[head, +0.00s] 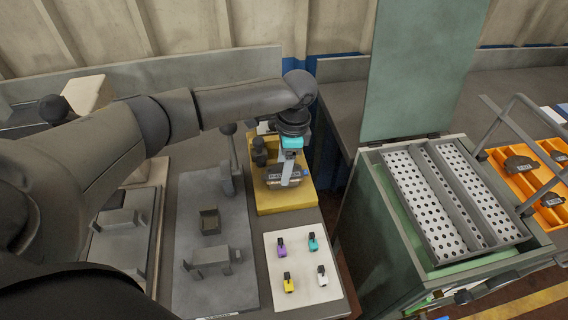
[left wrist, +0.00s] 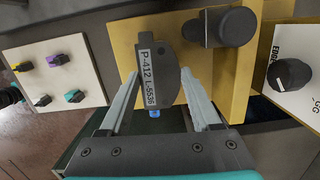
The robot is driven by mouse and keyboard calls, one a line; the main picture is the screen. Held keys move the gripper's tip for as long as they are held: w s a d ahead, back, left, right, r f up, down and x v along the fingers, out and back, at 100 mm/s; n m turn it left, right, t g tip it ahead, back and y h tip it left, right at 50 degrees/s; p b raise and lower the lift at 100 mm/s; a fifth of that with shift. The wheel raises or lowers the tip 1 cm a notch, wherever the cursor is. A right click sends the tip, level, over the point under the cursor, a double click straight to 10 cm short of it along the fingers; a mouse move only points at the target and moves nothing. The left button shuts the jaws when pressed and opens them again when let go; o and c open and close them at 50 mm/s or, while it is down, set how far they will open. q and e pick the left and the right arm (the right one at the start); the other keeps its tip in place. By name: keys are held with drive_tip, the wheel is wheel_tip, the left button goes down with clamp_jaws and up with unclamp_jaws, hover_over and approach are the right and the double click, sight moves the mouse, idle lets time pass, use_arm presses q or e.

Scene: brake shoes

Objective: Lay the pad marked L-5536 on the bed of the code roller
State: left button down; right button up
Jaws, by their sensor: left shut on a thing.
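The dark pad with the white label "P-412 L-5536" (left wrist: 158,65) is between the fingers of my left gripper (left wrist: 167,92), which is shut on it. In the head view the pad (head: 273,177) is at the fingertips of my left gripper (head: 287,178), over the yellow code roller (head: 285,203). In the left wrist view the roller's yellow bed (left wrist: 125,42) lies behind the pad, and its dark roller (left wrist: 232,26) is just to the right. I cannot tell whether the pad touches the bed. My right gripper is not in view.
A white board (head: 303,262) with small coloured pieces stands in front of the roller. A grey fixture plate (head: 208,270) is on the left. A green machine with perforated trays (head: 425,205) and an orange tray (head: 515,178) are on the right. A white box with a knob (left wrist: 292,105) is beside the roller.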

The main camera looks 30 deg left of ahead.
use_arm(q)
drive_tip(key=shift+f, duration=0.3)
unclamp_jaws()
idle(0.3)
drive_tip(key=r, duration=0.5)
drive_tip(key=d+r+p, duration=0.1)
drive_tip(key=r, duration=0.4)
drive_tip(key=w+r+p, duration=0.1)
drive_tip(key=r, duration=0.4)
drive_tip(key=shift+d, duration=0.25)
